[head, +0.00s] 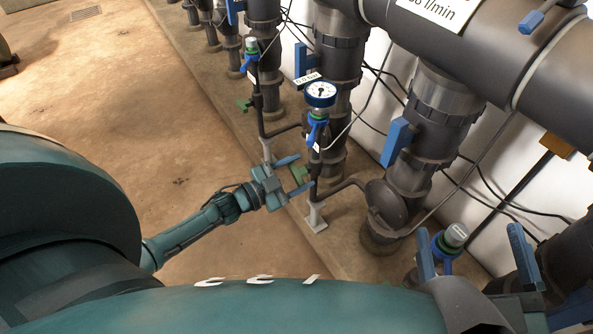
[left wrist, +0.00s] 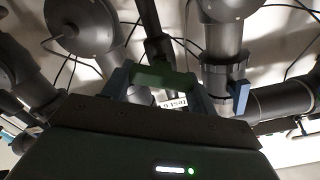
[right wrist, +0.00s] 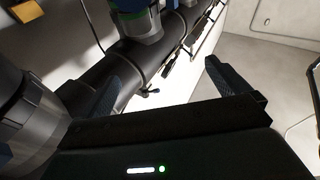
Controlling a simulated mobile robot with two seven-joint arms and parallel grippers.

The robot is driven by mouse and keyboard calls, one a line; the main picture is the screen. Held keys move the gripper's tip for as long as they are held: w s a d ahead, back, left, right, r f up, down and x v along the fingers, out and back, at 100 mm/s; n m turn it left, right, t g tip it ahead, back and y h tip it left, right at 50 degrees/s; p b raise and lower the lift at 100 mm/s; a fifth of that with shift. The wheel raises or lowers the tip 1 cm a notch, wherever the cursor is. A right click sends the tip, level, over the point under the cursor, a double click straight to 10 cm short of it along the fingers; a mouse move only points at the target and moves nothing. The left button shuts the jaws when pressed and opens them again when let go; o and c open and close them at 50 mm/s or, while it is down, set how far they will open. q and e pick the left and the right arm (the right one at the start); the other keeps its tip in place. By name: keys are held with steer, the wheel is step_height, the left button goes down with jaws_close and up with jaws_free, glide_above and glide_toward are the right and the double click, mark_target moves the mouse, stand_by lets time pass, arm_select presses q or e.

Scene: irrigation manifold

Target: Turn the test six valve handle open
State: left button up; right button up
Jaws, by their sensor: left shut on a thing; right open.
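The green valve handle (head: 299,174) sits low on a thin dark riser below a pressure gauge (head: 321,94). It also shows in the left wrist view (left wrist: 160,77), with a white label (left wrist: 172,103) that seems to read "test 6" just behind it. My left gripper (head: 296,174) has its two blue fingers on either side of this handle and is shut on it. The fingers partly hide the handle's ends. My right gripper (right wrist: 170,85) is open with nothing between its fingers; it appears at the lower right of the head view.
Another green handle (head: 243,104) is on the neighbouring riser. Large grey pipes with blue handles (head: 398,141) stand close behind, and a thick horizontal pipe (head: 460,40) crosses above. Thin cables hang along the white wall. The brown floor (head: 110,90) at left is clear.

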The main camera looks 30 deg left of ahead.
arm_select(q)
steer(key=m, duration=0.6)
steer(key=shift+s+d+f, duration=0.1)
steer(key=shift+f, duration=0.15)
steer(key=shift+f+m+b, duration=0.15)
steer(key=shift+m+b, duration=0.75)
steer(key=shift+m, duration=2.2)
steer(key=o, duration=1)
steer(key=p+v, duration=0.3)
steer(key=v, duration=1)
